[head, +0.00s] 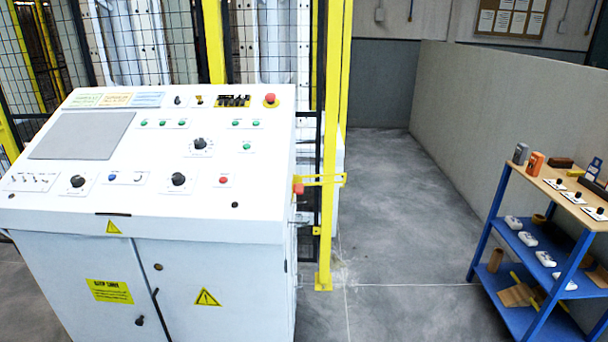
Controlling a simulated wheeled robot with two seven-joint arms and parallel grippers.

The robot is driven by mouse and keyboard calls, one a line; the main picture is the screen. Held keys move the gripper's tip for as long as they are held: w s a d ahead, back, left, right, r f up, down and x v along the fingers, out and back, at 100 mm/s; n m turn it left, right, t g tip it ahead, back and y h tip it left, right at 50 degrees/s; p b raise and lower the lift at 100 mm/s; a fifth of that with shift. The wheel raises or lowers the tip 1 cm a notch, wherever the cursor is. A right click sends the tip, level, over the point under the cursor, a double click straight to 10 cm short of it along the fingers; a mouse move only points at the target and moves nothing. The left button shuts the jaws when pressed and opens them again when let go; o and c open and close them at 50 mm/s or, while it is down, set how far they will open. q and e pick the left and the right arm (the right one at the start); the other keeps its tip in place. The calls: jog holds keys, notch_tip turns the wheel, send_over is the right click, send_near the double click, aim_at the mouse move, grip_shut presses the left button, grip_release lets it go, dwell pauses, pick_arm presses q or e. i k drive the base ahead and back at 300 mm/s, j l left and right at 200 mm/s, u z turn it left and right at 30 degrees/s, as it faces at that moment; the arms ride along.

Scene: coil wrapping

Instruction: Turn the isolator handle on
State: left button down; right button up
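A white control console (150,222) fills the left of the head view. No part in view is clearly marked as the isolator handle. A small red part (299,189) shows at the console's right side, next to a yellow bracket (325,180) by the fence post; I cannot tell whether it is the handle or which way it is set. The sloped panel carries black rotary knobs, among them one at the centre (200,144) and one lower down (178,179). A red mushroom button (271,98) sits at the top right. Neither gripper is in view.
A yellow fence post (331,140) stands just right of the console, with mesh behind. Clear grey floor (400,240) lies between it and a blue shelf unit (553,285) holding small parts. A grey partition (500,120) runs behind the shelf.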

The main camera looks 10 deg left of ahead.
aim_at(298, 189)
jog(key=i+l+u, duration=0.25)
jog(key=l+u, duration=0.25)
jog(key=l, duration=0.15)
jog(key=i+l+u, duration=0.2)
jog(key=l, duration=0.2)
jog(key=i+l, duration=0.1)
jog(key=i, duration=0.45)
jog(key=i+l+u, duration=0.1)
jog(key=i, duration=0.5)
